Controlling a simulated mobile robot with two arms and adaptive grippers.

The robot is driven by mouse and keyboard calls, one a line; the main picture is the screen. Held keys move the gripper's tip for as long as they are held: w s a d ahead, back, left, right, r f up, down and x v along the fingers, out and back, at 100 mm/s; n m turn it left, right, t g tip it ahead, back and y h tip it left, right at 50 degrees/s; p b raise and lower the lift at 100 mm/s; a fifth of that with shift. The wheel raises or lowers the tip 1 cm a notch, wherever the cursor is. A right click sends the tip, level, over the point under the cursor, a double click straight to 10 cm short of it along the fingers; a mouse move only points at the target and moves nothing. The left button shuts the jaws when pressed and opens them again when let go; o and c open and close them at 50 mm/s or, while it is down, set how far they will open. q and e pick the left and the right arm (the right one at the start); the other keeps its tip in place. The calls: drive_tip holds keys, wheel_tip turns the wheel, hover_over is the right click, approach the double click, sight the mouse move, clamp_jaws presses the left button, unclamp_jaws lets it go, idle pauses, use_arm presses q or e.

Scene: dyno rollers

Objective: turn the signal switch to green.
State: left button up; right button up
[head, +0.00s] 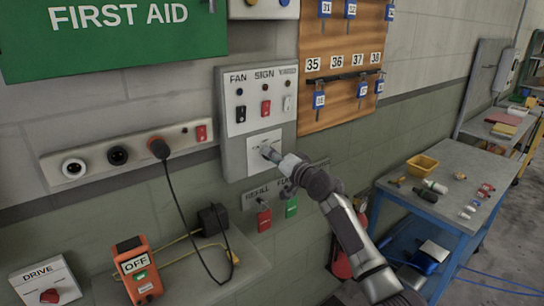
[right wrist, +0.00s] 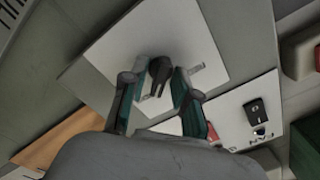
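A dark rotary knob (right wrist: 160,72) sits on a white plate (right wrist: 190,35) in the right wrist view. I take it as the signal switch, but its labels are too small to read, so I cannot tell which setting it points at. In the head view the plate (head: 256,164) is on the lower part of a grey wall panel (head: 231,160). My right gripper (head: 268,152) is in front of the plate and covers the knob there. In the right wrist view its fingers (right wrist: 158,84) are apart, with the knob between their tips. My left gripper is not in view.
Above the plate are rocker switches, one red (head: 266,108) under SIGN. A key board (head: 337,90) hangs to the right. A socket strip (head: 130,150) with a plugged cable is to the left. Red (head: 264,220) and green (head: 291,207) switches sit below. A workbench (head: 440,205) stands right.

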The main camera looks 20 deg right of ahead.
idle(0.3)
drive_tip(key=v, duration=1.2)
drive_tip(key=shift+f, duration=0.1)
